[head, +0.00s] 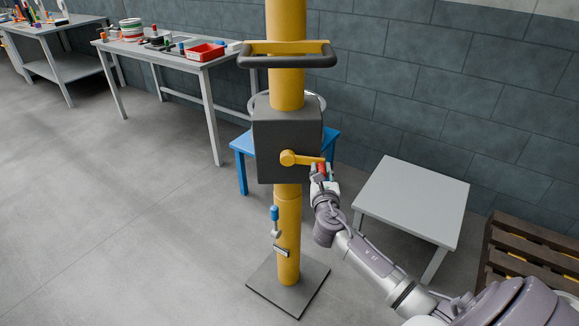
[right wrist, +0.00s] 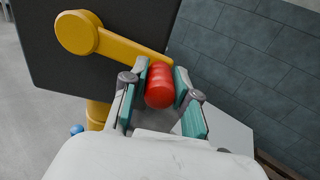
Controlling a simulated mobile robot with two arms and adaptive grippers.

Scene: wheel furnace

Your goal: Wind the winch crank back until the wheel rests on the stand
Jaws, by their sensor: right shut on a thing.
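The winch is a dark grey box (head: 287,112) on a yellow post (head: 287,235). Its yellow crank arm (head: 305,159) points right from the hub, and it also shows in the right wrist view (right wrist: 135,50). My right gripper (right wrist: 160,88) is shut on the red crank handle (right wrist: 159,90), its fingers on either side. In the head view the right gripper (head: 321,173) is at the right of the box. A pale round rim, likely the wheel (head: 322,101), shows behind the box, mostly hidden. Behind the post is a blue stand (head: 241,160). Whether they touch is hidden. My left gripper is out of view.
A grey table (head: 415,195) stands right of the post, near my right arm. A wooden pallet (head: 525,255) is at far right. A workbench (head: 190,62) with a red bin (head: 204,52) stands back left. The floor at left is clear.

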